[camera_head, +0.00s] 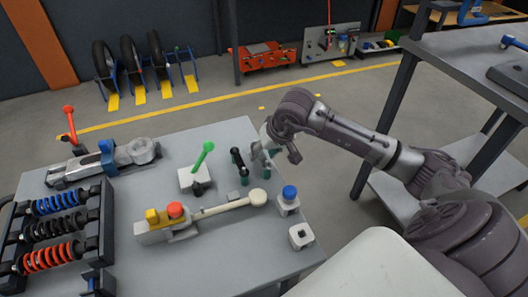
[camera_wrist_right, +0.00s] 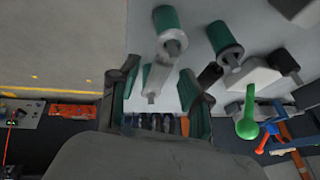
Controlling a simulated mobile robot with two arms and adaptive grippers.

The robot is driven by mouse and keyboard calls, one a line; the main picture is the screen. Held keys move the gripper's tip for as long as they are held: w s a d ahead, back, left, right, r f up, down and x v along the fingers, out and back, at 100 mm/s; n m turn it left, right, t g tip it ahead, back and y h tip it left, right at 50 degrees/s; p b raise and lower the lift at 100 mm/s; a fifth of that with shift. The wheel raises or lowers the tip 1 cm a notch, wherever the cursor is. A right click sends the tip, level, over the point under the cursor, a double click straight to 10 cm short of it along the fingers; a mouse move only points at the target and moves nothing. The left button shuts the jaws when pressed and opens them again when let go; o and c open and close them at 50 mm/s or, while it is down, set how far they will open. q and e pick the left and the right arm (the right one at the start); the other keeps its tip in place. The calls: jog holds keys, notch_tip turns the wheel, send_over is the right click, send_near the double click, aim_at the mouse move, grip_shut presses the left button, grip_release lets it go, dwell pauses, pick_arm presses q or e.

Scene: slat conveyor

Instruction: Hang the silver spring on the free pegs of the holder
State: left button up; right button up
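The black holder (camera_head: 103,222) stands at the table's left end. It carries a blue spring (camera_head: 57,201), a dark spring (camera_head: 53,226) and a red spring (camera_head: 50,257) side by side. My right gripper (camera_head: 268,156) is at the far right table edge, beside two green-sleeved posts. In the right wrist view its two fingers (camera_wrist_right: 160,100) are apart. A pale grey part (camera_wrist_right: 157,76) shows between them, with gaps at its sides; I cannot tell for certain whether it is the silver spring. My left gripper is not in view.
The green posts (camera_wrist_right: 226,42) stand close to my right gripper. A grey vise-like tool (camera_head: 105,162) lies further back.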

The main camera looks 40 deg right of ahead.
jog(key=v, duration=1.2)
jog(key=shift+s, duration=0.1)
dwell(0.4)
